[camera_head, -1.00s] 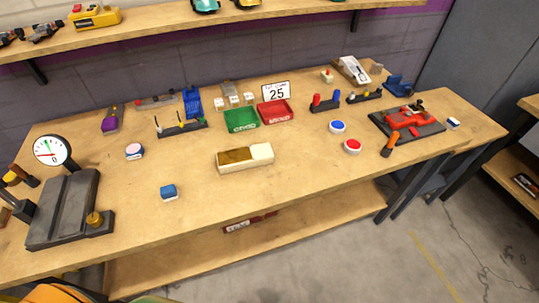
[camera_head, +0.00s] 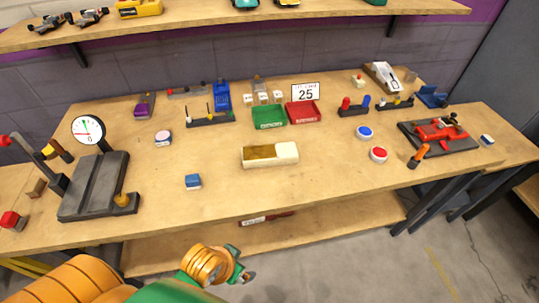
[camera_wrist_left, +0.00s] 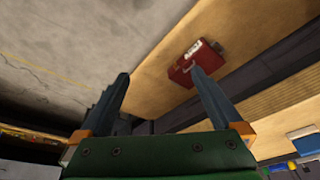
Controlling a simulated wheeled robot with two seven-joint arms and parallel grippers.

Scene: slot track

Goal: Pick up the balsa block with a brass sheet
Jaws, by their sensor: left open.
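A long pale block with a brass-coloured sheet over the left part of its top (camera_head: 270,155) lies on the middle of the workbench, near its front edge, in the head view. My left gripper (camera_head: 241,272) is low in front of the bench, below and nearer than the block, and apart from it. In the left wrist view my left gripper (camera_wrist_left: 160,80) has its two fingers spread with nothing between them. I cannot make out the pale block in that view. My right gripper is in neither view.
A dial gauge press (camera_head: 95,185) stands at the left. Green (camera_head: 269,117) and red (camera_head: 304,113) trays stand behind. A red box (camera_head: 266,219) is on the lower shelf. The bench around the pale block is clear.

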